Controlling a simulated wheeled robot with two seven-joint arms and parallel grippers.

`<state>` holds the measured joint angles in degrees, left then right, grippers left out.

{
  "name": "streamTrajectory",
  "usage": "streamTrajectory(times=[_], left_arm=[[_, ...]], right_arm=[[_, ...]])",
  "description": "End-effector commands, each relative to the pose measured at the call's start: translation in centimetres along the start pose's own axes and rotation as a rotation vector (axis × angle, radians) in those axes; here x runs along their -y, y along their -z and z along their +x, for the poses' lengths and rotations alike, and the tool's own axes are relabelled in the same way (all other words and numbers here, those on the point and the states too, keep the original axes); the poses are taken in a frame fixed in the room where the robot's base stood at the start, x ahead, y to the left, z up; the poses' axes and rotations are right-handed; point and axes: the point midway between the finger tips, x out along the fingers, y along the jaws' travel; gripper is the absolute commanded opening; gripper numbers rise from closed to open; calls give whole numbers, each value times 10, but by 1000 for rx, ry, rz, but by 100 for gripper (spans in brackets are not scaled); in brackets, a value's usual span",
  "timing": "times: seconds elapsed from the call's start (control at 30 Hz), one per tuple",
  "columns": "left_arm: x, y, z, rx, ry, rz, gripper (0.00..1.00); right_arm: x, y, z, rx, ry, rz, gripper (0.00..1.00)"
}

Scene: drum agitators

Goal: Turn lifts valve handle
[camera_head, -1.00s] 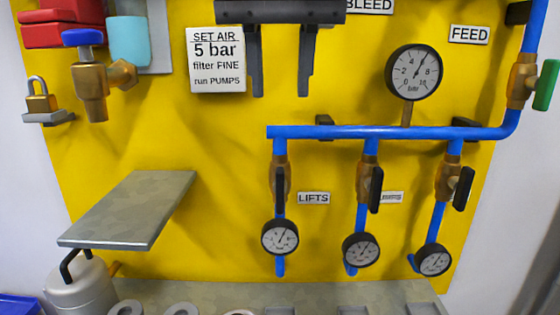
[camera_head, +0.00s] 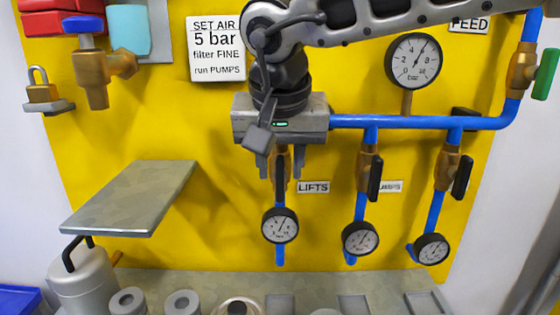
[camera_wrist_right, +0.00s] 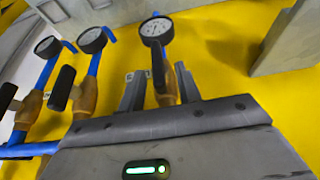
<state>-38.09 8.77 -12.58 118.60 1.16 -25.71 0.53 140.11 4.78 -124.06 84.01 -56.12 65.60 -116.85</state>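The lifts valve handle (camera_head: 281,172) is a black lever on a brass valve, left of the LIFTS label (camera_head: 313,187). It hangs down along the blue pipe above a small gauge. My right gripper (camera_head: 282,175) is in front of this valve, fingers pointing down in the head view, apart on either side of the handle and valve. In the right wrist view the handle (camera_wrist_right: 158,68) shows between the two open fingers (camera_wrist_right: 160,90). I cannot tell whether the fingers touch it. The gripper hides the valve's top. My left gripper is not in view.
A second valve handle (camera_head: 375,180) and a third (camera_head: 462,177) hang to the right. Small gauges (camera_head: 280,225) sit below the valves. A grey shelf (camera_head: 130,197) juts out at the left. A large gauge (camera_head: 413,60) is at the upper right.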

Motion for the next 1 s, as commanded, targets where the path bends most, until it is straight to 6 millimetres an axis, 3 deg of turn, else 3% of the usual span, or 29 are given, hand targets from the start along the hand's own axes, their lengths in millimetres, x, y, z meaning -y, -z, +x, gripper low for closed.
streamTrajectory(times=[0.23,0.37,0.73,1.0], left_arm=[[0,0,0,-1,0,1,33],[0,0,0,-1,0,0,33],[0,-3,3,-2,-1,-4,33],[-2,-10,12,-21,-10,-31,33]], right_arm=[[0,0,1,0,0,0,34],[0,0,1,0,0,0,0],[-1,0,2,1,33,15,0],[-7,-1,5,0,178,78,0]])
